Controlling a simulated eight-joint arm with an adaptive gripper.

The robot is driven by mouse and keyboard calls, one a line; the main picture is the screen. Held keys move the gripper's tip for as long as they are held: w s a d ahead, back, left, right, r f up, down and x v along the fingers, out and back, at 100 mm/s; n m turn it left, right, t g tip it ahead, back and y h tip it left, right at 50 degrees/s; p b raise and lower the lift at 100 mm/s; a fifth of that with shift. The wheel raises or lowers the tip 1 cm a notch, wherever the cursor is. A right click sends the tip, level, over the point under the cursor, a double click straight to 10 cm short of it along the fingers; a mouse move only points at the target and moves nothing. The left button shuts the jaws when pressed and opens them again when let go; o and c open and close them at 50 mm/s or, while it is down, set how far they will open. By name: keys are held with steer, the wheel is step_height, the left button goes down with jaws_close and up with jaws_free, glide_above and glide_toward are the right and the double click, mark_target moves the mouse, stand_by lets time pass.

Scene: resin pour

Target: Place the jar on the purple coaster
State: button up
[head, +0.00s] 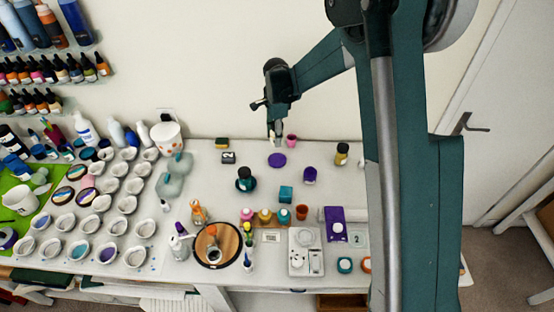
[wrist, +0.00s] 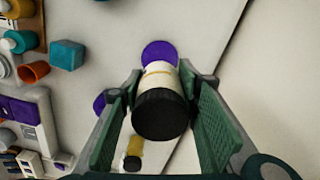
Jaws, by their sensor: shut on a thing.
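My gripper (head: 275,130) is at the back of the table, just behind the purple coaster (head: 277,160) in the head view. In the wrist view my gripper (wrist: 162,105) is shut on the jar (wrist: 162,100), which has a black lid and a cream body with a yellow band. The lid faces the wrist camera. The jar's far end overlaps the near edge of the purple coaster (wrist: 158,50), hiding part of it. The coaster is flat and bare. The jar's height above the table is hard to tell; it is barely visible in the head view.
A pink cup (head: 291,139) stands close right of my gripper. A teal bottle (head: 245,178) and a teal cube (head: 285,193) stand in front.

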glide_above(276, 159)
steer(key=shift+d+f, duration=0.1)
steer(key=shift+f, duration=3)
steer(key=shift+f+p, duration=0.15)
steer(key=shift+p, duration=0.15)
steer(key=shift+f, duration=1.75)
steer(key=shift+f, duration=0.2)
steer(key=o, duration=0.9)
steer(key=shift+o, duration=0.2)
steer(key=shift+r, duration=0.25)
steer(key=shift+r+b, duration=0.4)
steer(key=shift+r, duration=5.6)
